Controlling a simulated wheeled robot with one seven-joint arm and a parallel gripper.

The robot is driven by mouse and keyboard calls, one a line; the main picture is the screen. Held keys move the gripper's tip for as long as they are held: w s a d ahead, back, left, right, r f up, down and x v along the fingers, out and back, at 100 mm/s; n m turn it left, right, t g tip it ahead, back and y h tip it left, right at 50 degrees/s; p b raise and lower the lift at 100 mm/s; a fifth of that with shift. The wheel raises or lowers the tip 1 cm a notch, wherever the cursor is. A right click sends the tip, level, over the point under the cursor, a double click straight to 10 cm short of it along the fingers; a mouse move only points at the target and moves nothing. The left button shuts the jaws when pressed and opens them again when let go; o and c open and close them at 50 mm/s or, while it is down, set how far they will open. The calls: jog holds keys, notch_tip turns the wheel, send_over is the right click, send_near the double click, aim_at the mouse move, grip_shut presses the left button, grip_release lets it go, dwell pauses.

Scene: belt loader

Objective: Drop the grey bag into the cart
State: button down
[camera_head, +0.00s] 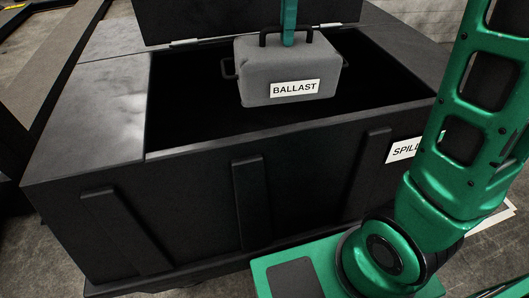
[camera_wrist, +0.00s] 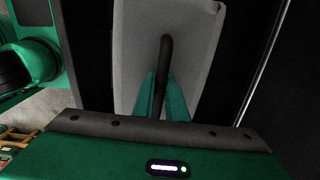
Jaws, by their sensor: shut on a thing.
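The grey bag (camera_head: 262,72), with a white label reading "BALLAST" and black handles, hangs over the open top of the black cart (camera_head: 200,160). My gripper (camera_head: 288,38) is shut on the bag's top handle; only a green finger shows there in the head view. In the wrist view the gripper's two green fingers (camera_wrist: 163,100) close around the black handle, with the grey bag (camera_wrist: 190,35) beyond them. The cart's inside is dark, so I cannot tell how far the bag's underside is from its floor.
The cart's raised black lid (camera_head: 240,15) stands behind the opening. A flat grey-black panel (camera_head: 100,100) covers the left part of the top. A white label beginning "SPILL" (camera_head: 402,149) is on the cart's right side. A dark frame (camera_head: 50,60) lies at the left.

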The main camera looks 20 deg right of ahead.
jog(key=c, duration=1.7)
grip_release()
jog(key=shift+r, duration=0.1)
notch_tip(320, 180, up, 11)
jog(key=shift+w+f, duration=0.1)
jog(key=shift+f, duration=0.05)
